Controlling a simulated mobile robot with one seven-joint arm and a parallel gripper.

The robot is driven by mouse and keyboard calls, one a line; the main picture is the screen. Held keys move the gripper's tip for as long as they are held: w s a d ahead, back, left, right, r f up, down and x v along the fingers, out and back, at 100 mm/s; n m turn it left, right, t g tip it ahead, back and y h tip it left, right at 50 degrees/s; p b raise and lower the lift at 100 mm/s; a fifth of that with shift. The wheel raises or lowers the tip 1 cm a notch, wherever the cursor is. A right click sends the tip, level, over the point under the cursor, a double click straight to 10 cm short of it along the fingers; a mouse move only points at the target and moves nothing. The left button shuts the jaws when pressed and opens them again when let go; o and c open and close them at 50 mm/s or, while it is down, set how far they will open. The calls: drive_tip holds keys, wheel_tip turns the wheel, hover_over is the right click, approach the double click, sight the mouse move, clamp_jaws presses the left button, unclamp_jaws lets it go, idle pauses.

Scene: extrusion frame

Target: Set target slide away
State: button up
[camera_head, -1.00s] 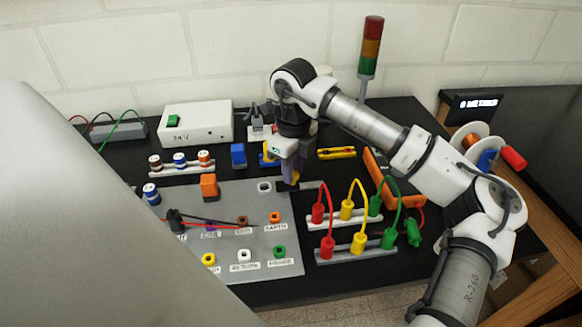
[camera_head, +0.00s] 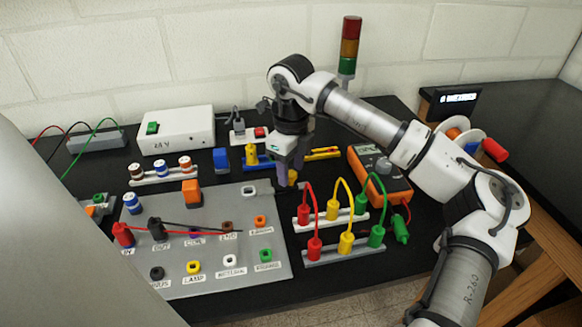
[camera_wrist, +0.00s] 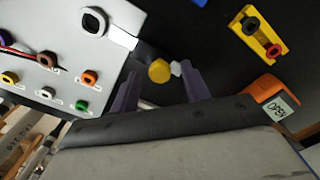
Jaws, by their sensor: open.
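No part is plainly marked as the target slide, so I cannot tell which it is. My gripper (camera_head: 287,183) is open, pointing down just right of the grey panel's upper right corner. In the wrist view its two purple fingers (camera_wrist: 159,88) stand apart. A yellow round knob (camera_wrist: 160,70) on a dark stem shows between them; whether they touch it is unclear. A white strip (camera_wrist: 122,37) runs from the stem to the white-rimmed socket (camera_wrist: 93,22) on the panel.
The grey panel (camera_head: 215,270) holds several coloured sockets. Red, yellow and green plug leads (camera_head: 345,243) stand in racks to the right, near the orange meter (camera_head: 383,183). A blue holder (camera_head: 265,164) and yellow holder (camera_head: 322,154) lie behind. Black bench is bare at back right.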

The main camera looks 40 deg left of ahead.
sight(291, 173)
wheel_tip(291, 173, up, 14)
drive_tip(key=b, duration=0.2)
drive_tip(key=shift+f, duration=0.25)
idle(0.4)
